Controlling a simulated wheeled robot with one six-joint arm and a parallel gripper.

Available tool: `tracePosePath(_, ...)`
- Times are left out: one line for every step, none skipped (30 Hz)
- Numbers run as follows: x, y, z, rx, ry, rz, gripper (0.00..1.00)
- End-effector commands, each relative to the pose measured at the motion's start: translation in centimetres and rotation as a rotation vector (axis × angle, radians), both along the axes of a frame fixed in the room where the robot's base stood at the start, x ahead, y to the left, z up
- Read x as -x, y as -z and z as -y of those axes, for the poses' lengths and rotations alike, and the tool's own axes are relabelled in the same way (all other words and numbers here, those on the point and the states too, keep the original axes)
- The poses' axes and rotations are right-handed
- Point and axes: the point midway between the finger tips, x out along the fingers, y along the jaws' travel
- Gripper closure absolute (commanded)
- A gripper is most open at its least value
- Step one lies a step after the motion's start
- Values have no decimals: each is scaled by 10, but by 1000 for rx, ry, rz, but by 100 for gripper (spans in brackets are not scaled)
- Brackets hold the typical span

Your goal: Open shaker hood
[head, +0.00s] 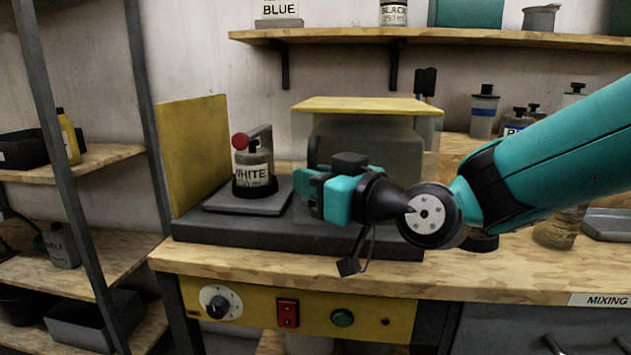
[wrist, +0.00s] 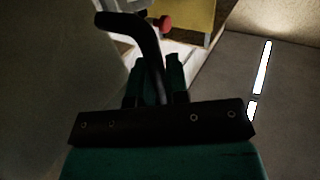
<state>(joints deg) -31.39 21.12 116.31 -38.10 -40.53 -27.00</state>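The shaker is a dark base (head: 215,232) with a yellow upright panel (head: 193,150) at its left end. Its hood has a yellow top (head: 370,106) and see-through sides, and stands over the right part of the base. The left part is uncovered there, with a bottle labelled WHITE (head: 253,172) on a grey plate. My gripper (head: 310,193) is in front of the hood, pointing left. In the wrist view a dark curved handle (wrist: 150,45) runs between my fingers (wrist: 158,85), which appear shut on it. The handle is hidden in the head view.
A red knob (head: 239,141) on a clamp arm is by the bottle. A yellow control panel (head: 257,304) is below the bench top. Shelving (head: 70,160) stands left, and a wall shelf (head: 430,34) is above. Bottles (head: 483,110) stand behind my arm on the right.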

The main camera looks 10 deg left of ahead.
Motion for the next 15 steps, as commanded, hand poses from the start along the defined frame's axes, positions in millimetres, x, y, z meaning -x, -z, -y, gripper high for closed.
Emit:
tracePosePath(1, 0, 0, 0, -2, -2, 74)
tracePosePath(1, 0, 0, 0, -2, -1, 67)
tracePosePath(0, 0, 0, 0, -1, -1, 61)
tracePosePath(0, 0, 0, 0, -1, -1, 61)
tracePosePath(0, 0, 0, 0, 0, -1, 61)
tracePosePath(0, 0, 0, -1, 0, -1, 61)
tracePosePath(0, 0, 0, 0, 1, 0, 61)
tracePosePath(0, 0, 1, 0, 1, 0, 61)
tracePosePath(0, 0, 1, 0, 1, 0, 61)
tracePosePath(0, 0, 1, 0, 2, 0, 61)
tracePosePath(0, 0, 1, 0, 2, 0, 61)
tracePosePath(-1, 0, 1, 0, 2, 0, 61)
tracePosePath(-1, 0, 1, 0, 2, 0, 61)
tracePosePath(-1, 0, 1, 0, 2, 0, 61)
tracePosePath(0, 0, 2, -1, 2, 1, 61)
